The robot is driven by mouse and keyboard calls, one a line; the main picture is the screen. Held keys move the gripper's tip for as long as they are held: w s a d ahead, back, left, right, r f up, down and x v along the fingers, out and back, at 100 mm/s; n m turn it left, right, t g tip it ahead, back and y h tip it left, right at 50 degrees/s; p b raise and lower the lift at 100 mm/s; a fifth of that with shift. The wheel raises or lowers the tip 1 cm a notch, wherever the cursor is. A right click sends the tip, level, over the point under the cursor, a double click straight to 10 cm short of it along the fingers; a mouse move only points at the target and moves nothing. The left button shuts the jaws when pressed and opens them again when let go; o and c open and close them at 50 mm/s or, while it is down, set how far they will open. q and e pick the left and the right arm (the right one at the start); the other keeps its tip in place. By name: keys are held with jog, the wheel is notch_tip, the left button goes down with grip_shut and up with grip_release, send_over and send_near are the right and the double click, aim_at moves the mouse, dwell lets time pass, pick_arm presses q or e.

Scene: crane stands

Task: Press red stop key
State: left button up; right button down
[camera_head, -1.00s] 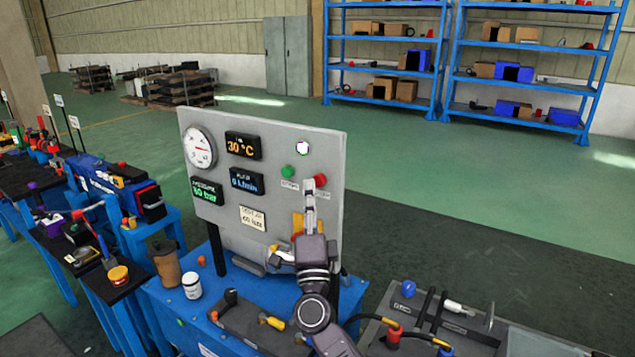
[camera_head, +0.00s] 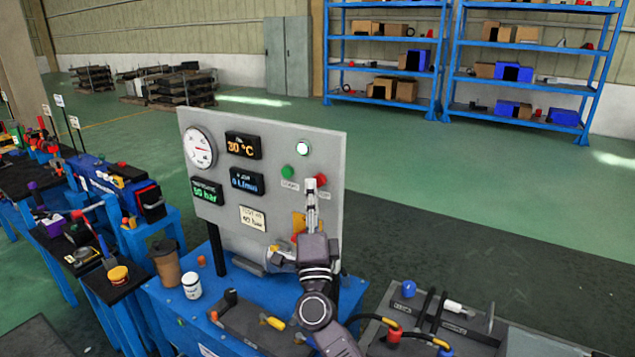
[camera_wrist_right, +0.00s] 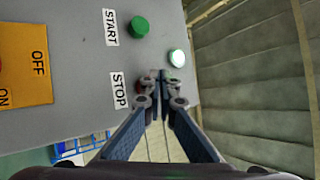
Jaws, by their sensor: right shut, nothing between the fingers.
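The red stop key (camera_head: 320,180) sits on the right side of the grey upright panel (camera_head: 290,230), beside the green start key (camera_head: 288,172). My right gripper (camera_head: 311,184) is shut and empty, its fingertips at the panel just left of and below the red key in the head view. In the right wrist view the shut fingertips (camera_wrist_right: 160,78) lie beside the STOP label (camera_wrist_right: 118,90) and largely hide the red key. I cannot tell whether the tips touch it. The green start key (camera_wrist_right: 140,27) is clear of them. My left gripper is not in view.
A white lit lamp (camera_head: 302,147) is above the keys. A gauge (camera_head: 200,148) and several displays are on the panel's left. A yellow OFF/ON plate (camera_wrist_right: 24,64) is below the keys. A brown cup (camera_head: 166,262) and a white jar (camera_head: 191,285) stand on the blue bench.

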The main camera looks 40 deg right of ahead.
jog(key=shift+w+d, duration=0.25)
jog(key=shift+d, duration=0.35)
dwell(0.8)
jog(key=shift+a, duration=0.1)
jog(key=shift+s+a, duration=0.4)
jog(key=shift+a, duration=0.35)
jog(key=a, duration=0.1)
jog(key=s+a+p, duration=0.1)
jog(key=a, duration=0.1)
jog(key=s+a, duration=0.1)
jog(key=shift+a, duration=0.35)
jog(key=shift+w, duration=0.1)
dwell(0.7)
